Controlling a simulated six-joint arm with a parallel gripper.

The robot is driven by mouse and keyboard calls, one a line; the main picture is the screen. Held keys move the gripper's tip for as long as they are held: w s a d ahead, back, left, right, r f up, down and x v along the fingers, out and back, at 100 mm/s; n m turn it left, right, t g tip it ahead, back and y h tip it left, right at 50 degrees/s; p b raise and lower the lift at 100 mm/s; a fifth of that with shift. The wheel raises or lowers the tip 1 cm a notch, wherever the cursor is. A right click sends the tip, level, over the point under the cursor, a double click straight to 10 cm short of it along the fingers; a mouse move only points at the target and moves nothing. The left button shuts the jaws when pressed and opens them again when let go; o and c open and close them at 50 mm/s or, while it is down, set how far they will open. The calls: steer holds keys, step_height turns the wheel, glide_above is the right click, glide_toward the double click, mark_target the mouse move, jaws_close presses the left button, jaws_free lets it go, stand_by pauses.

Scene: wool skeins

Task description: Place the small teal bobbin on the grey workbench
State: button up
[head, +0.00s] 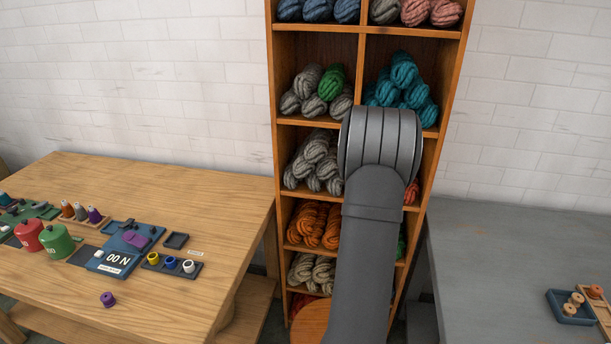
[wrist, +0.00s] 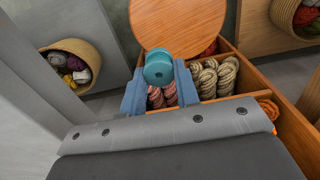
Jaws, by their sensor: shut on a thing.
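The small teal bobbin (wrist: 158,68) is between the fingers of my gripper (wrist: 160,88) in the wrist view. My gripper is shut on it and holds it in the air, in front of the lower part of the wool shelf. In the head view my own arm hides the gripper and the bobbin. The grey workbench (head: 500,250) stands at the right in the head view, to the right of my arm.
The wooden shelf (head: 272,75) with wool skeins stands behind my arm. A blue tray (head: 563,311) with small bobbins lies on the workbench at the right; its left and back parts are clear. A round wooden top (wrist: 180,22) is close beyond the bobbin. A wooden table (head: 180,190) stands left.

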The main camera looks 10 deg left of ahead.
steer(key=s+a+r+n, duration=0.15)
steer(key=a+n, duration=0.25)
steer(key=a, duration=0.5)
steer(key=a+r+n, duration=0.3)
steer(key=a, duration=0.6)
steer(key=s+a+r+n, duration=0.15)
steer(key=a+n, duration=0.25)
steer(key=a, duration=0.4)
steer(key=s+a+r+n, duration=0.3)
steer(key=s+a+n, duration=0.2)
steer(key=a, duration=0.5)
steer(key=s+a+r+n, duration=0.4)
steer(key=s+a, duration=0.4)
steer(key=a, duration=0.2)
steer(key=shift+s+n, duration=0.35)
steer(key=shift+n, duration=0.05)
steer(key=s+a+f, duration=0.2)
steer(key=a, duration=0.1)
steer(key=s+a+f, duration=0.2)
steer(key=a, duration=0.1)
steer(key=s+a+f, duration=0.2)
steer(key=a+f, duration=0.1)
steer(key=shift+s+a, duration=0.1)
steer(key=shift+a, duration=0.2)
steer(key=shift+f, duration=1.85)
